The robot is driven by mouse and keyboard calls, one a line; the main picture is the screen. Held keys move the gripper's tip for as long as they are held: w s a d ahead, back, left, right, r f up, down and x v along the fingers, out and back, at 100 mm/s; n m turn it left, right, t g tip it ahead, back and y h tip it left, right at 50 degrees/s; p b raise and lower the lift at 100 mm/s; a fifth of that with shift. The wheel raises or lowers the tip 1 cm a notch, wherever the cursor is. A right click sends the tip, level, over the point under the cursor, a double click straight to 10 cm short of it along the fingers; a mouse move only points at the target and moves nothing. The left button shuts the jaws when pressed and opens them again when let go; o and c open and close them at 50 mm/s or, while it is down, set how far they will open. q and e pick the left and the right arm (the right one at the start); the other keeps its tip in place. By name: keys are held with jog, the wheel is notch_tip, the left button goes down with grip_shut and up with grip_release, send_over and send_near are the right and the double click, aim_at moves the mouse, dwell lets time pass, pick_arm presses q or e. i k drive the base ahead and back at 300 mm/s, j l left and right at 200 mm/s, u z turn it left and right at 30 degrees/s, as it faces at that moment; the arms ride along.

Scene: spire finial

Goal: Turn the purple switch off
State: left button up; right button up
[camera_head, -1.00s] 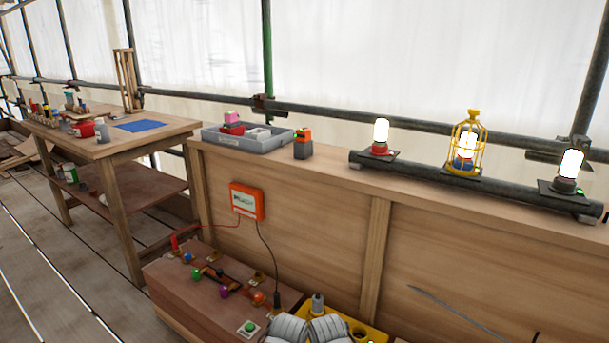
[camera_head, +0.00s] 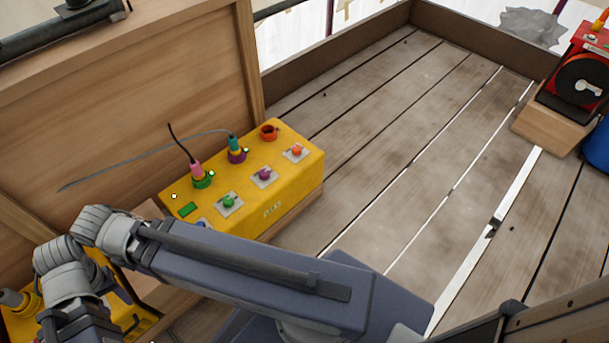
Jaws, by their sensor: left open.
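The purple switch (camera_head: 264,174) is a small round purple knob on a pale plate, on top of a yellow box (camera_head: 300,180) on the floor side of the wooden panel. I cannot tell its lever position. Behind it a teal plug (camera_head: 234,143) sits in a purple-ringed socket (camera_head: 237,157), with a small lit green dot beside it. My left arm crosses the foreground, and my left gripper (camera_head: 82,322) is at the bottom left, well away from the switch and partly cut off by the frame edge. It is open. My right gripper is not in view.
The yellow box also carries a green switch (camera_head: 229,202), an orange-red switch (camera_head: 297,151), a pink plug (camera_head: 195,170) and an empty orange socket (camera_head: 268,132). A blue switch is partly hidden by my arm. A red reel (camera_head: 581,84) stands far right. The plank floor between is clear.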

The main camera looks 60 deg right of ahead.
aim_at(264, 174)
jog(key=l+z, duration=0.15)
jog(key=z, duration=0.7)
jog(key=i+l, duration=0.15)
jog(key=l, duration=0.2)
jog(key=i+l, duration=0.15)
jog(key=l, duration=0.25)
jog(key=i+l, duration=0.2)
jog(key=l, duration=0.15)
